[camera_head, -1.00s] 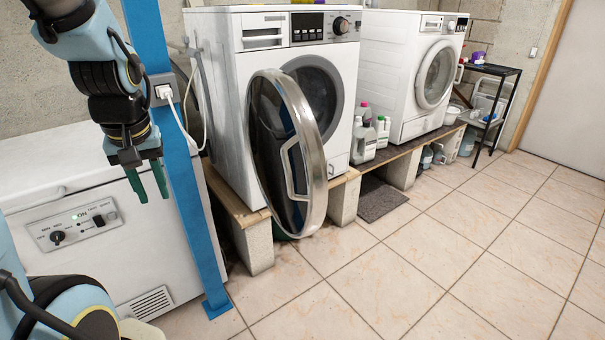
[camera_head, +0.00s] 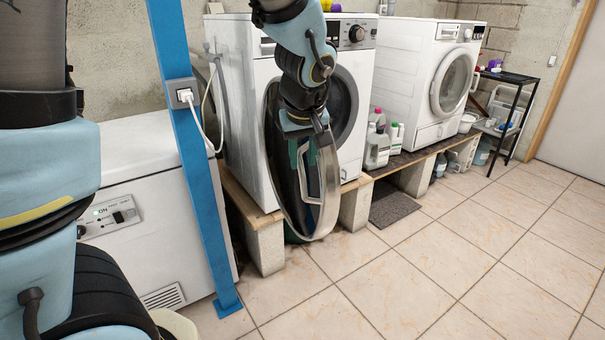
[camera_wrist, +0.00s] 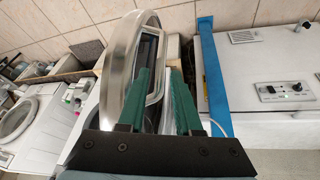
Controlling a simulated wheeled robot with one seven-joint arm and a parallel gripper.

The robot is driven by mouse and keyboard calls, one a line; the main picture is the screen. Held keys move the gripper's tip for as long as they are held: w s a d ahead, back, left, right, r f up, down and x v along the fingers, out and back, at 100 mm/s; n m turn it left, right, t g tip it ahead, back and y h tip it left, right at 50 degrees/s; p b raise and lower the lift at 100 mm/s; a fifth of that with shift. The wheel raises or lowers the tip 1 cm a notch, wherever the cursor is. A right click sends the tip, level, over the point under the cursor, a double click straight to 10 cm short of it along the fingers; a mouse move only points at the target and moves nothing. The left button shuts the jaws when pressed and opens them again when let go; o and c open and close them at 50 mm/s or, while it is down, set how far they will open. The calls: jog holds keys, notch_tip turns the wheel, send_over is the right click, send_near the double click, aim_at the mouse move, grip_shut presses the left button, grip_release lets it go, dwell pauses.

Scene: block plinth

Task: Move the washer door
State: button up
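The washer door (camera_head: 331,205) is a round dark glass panel with a wide silver rim, swung open on the near washer (camera_head: 243,120). Its handle (camera_head: 304,188) is a metal bar on the face turned toward me. My gripper (camera_head: 303,160) hangs in front of the door's upper part, fingers downward, hiding some of it. In the wrist view, the two green fingers of my gripper (camera_wrist: 159,72) are apart. The door rim (camera_wrist: 115,65) lies left of them, and the handle (camera_wrist: 155,85) appears between them. Contact with the handle cannot be told.
A blue post (camera_head: 198,180) and a white chest freezer (camera_head: 150,210) stand left of the washer. A second white washer (camera_head: 425,85) is to the right, with bottles (camera_head: 378,145) between. Both washers stand on a plank-and-block plinth (camera_head: 355,205). The tiled floor (camera_head: 450,260) in front is clear.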

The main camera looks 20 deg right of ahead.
aim_at(302, 172)
jog(key=x, duration=0.6)
jog(key=shift+w+f, duration=0.1)
jog(key=shift+f, duration=0.15)
jog(key=shift+c, duration=0.3)
grip_shut()
dwell(0.9)
